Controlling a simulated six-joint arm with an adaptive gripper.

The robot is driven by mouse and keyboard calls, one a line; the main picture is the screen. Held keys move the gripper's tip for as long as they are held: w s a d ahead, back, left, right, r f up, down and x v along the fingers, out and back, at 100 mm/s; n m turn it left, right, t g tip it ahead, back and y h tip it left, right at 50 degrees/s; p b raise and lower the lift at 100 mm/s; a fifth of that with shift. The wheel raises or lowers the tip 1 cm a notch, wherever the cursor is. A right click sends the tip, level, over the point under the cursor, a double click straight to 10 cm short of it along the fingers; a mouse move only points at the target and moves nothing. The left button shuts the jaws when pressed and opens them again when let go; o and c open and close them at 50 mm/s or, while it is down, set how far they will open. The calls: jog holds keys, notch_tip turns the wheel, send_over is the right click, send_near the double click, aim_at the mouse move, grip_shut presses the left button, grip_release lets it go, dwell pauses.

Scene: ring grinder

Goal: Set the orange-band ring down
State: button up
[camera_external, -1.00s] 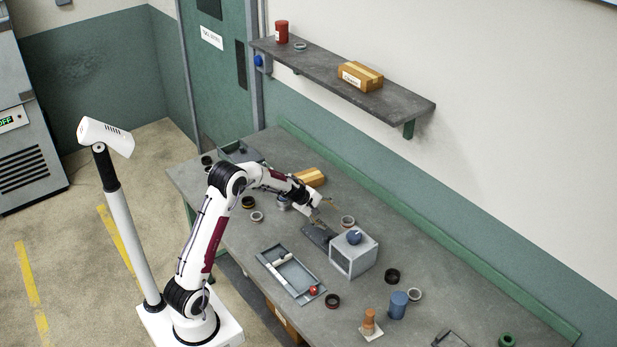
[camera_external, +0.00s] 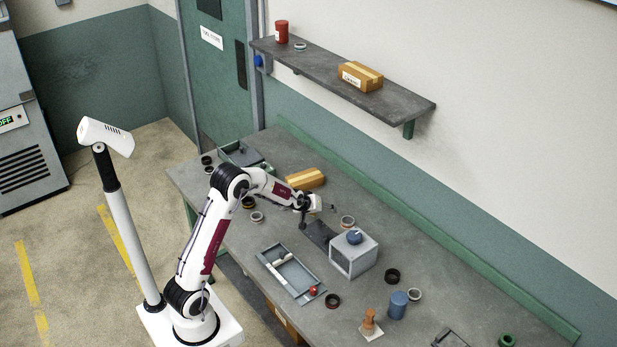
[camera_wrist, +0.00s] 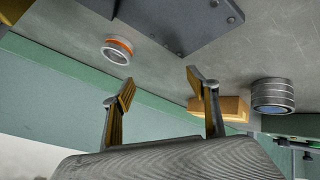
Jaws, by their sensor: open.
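The orange-band ring (camera_wrist: 117,50) is a pale ring with an orange stripe.
A grey box grinder (camera_external: 353,258) with a blue knob stands beside a dark plate (camera_external: 318,234). A yellow carton (camera_external: 305,180) lies behind my wrist. A ribbed grey cylinder (camera_wrist: 272,95) shows right in the wrist view. A shallow tray (camera_external: 290,274) is in front.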

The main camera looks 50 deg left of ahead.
aim_at(352, 220)
jog(key=m, duration=0.1)
jog(key=d+m, duration=0.1)
jog(key=m+t, duration=0.1)
jog(key=m, duration=0.1)
jog(key=shift+w+d, duration=0.25)
jog(key=shift+w, duration=0.15)
jog(key=d+m, duration=0.1)
jog(key=m, duration=0.1)
jog(key=d+m+t+h, duration=0.1)
jog(key=d, duration=0.1)
jog(key=d+m, duration=0.2)
jog(key=shift+w+d+m+t+h, duration=0.1)
jog(key=shift+w+m+t+h, duration=0.2)
jog(key=shift+w+h, duration=0.1)
jog(key=shift+x, duration=1.25)
jog(key=shift+d+x, duration=0.2)
jog(key=shift+x, duration=2.4)
jog(key=shift+s+f, duration=0.1)
jog(key=c, duration=1.5)
